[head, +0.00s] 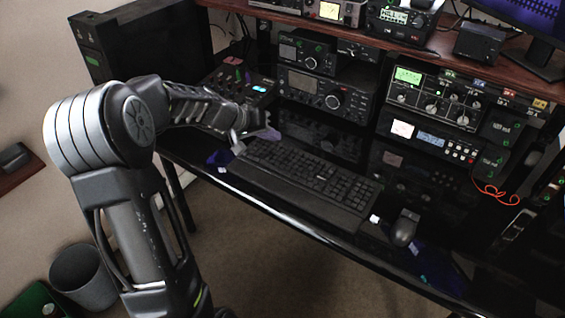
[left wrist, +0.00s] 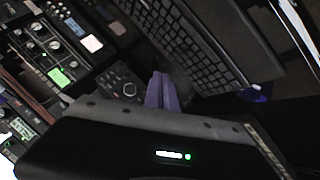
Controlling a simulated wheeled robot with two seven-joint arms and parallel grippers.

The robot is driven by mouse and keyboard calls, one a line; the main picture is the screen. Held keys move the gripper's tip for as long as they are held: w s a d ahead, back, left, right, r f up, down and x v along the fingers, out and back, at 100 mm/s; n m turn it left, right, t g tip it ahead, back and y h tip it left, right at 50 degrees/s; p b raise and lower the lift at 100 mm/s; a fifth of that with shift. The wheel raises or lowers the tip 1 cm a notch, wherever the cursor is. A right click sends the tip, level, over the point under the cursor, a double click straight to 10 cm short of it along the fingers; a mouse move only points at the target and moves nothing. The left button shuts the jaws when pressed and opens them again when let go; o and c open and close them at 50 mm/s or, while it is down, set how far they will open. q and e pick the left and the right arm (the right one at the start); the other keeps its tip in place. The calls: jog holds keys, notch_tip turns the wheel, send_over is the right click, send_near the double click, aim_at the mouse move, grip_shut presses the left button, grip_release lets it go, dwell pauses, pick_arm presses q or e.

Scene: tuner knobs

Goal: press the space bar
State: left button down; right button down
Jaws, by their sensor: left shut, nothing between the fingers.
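The black keyboard (head: 318,180) lies on the glossy black desk, with a palm rest along its near edge. The space bar is too dark and small to pick out from the other keys. My left gripper (head: 268,136) is above the far left end of the keyboard, shut and empty. In the left wrist view its purple fingers (left wrist: 161,93) are together, and the keyboard (left wrist: 185,42) runs along the top, apart from the fingertips in the picture. I cannot tell the height of the fingers above the keys. My right gripper is not in view.
Radio sets (head: 325,92) stand behind the keyboard, and a tuner panel (head: 436,98) stands behind to the right. A mouse (head: 404,228) lies right of the keyboard. A shelf (head: 400,42) overhangs the back. A grey bin (head: 84,277) stands on the floor.

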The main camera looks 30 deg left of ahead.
pick_arm(q)
jog(key=shift+f, duration=0.15)
jog(key=b, duration=0.6)
send_over(275, 168)
jog(key=f, duration=0.7)
jog(key=shift+s+a+f, duration=0.2)
jog(key=shift+s+f, duration=0.1)
jog(key=shift+s, duration=0.1)
jog(key=shift+f+b, duration=0.5)
jog(key=shift+b, duration=0.1)
dwell(0.8)
jog(key=shift+f+b, duration=0.4)
jog(key=shift+b, duration=0.3)
jog(key=shift+f+b, duration=0.3)
jog(key=shift+b, duration=0.2)
dwell(0.4)
jog(key=shift+r, duration=0.1)
dwell(0.3)
jog(key=shift+r+p, duration=0.35)
jog(key=shift+r, duration=0.3)
